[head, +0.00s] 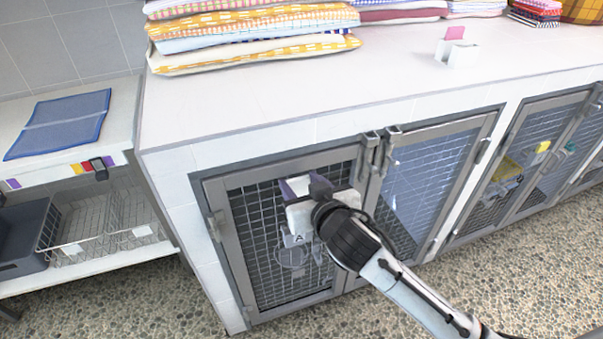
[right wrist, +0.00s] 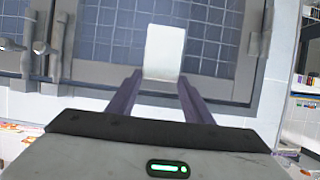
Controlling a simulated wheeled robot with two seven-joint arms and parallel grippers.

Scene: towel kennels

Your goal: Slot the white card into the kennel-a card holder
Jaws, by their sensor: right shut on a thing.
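The white card (right wrist: 165,50) is between the fingertips of my right gripper (right wrist: 161,78) in the right wrist view, its free part pointing away from the gripper against a mesh door. The card appears apart from the holder. My left gripper is not in view.
Metal latches (head: 379,152) stick out right of the gripper, between two doors. A shelf with wire baskets (head: 110,235) stands at left.

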